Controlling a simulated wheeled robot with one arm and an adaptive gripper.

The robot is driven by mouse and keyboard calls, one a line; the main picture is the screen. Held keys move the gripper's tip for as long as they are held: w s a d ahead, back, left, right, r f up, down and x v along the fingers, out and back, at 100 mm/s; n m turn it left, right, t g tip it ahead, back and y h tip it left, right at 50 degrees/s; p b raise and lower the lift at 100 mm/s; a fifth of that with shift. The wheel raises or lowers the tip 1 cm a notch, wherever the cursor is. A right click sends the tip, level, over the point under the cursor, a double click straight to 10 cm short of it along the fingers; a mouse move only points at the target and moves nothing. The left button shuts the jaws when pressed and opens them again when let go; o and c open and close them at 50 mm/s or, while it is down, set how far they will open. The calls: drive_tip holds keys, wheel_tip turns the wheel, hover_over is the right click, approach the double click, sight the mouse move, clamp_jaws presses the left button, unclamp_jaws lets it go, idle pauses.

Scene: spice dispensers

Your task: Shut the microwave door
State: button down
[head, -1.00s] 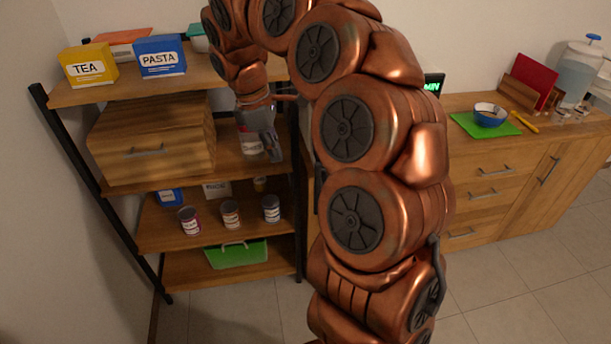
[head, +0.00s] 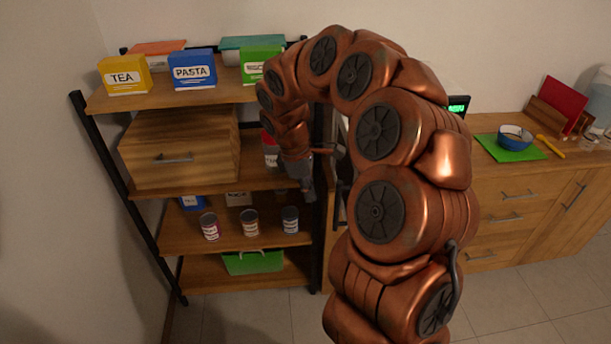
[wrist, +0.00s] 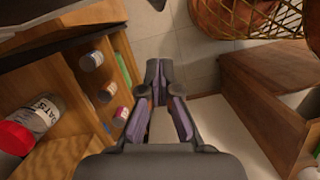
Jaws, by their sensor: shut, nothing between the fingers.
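The microwave (head: 458,104) is mostly hidden behind my arm in the head view; a dark corner with a green display shows. A dark-edged panel (head: 341,205) stands between the shelf rack and my arm. It may be the microwave door standing open, but I cannot tell for sure. My gripper (head: 307,192) points down in front of the right side of the rack, left of that panel. In the wrist view my gripper (wrist: 158,68) has its fingertips together with nothing between them. A dark grey edge crosses the upper left there; I cannot tell what it belongs to.
The shelf rack (head: 130,196) holds boxes, several cans and a green bin (head: 253,262). A red-lidded jar (wrist: 40,118) is close on the left in the wrist view. A counter (head: 520,165) stands to the right.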

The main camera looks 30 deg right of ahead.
drive_tip(key=shift+s+d+f+p, duration=0.25)
drive_tip(key=shift+s+d+p, duration=0.15)
drive_tip(key=shift+s+d, duration=0.35)
drive_tip(key=shift+s+d+f+p, duration=0.25)
drive_tip(key=shift+s+d+p, duration=0.2)
drive_tip(key=shift+d, duration=0.5)
drive_tip(key=shift+s, duration=0.1)
